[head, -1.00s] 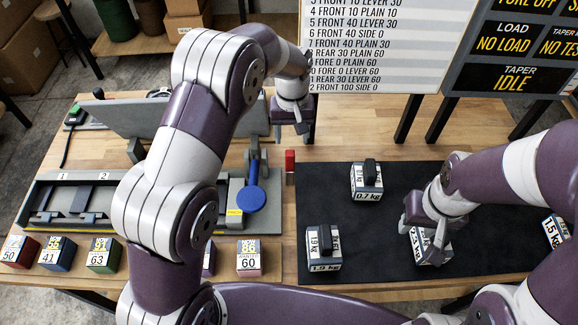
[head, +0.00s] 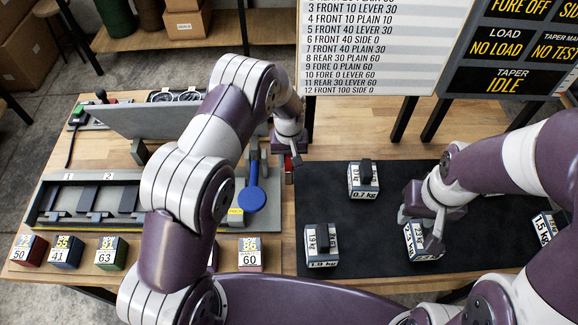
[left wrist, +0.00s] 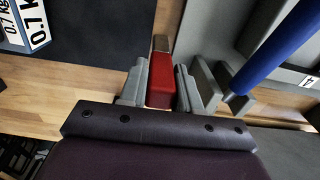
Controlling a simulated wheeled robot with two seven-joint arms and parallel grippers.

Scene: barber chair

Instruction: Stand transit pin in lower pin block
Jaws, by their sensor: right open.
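A small red block-like piece, which may be the transit pin (head: 288,164), stands at the right end of the grey fixture. In the left wrist view the red piece (left wrist: 160,88) lies between the two grey fingers of my left gripper (left wrist: 161,86), close to both; whether they press on it I cannot tell. A brownish tip shows beyond it. My right gripper (head: 421,228) is open around a weight (head: 425,250) on the black mat. I cannot identify the lower pin block.
The black mat (head: 330,205) also bears a 0.7 kg weight (head: 364,181), another weight (head: 321,245) and one at the right edge (head: 546,226). A blue round-ended lever (head: 251,200) rises beside my left gripper. Several colored blocks line the table's front left.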

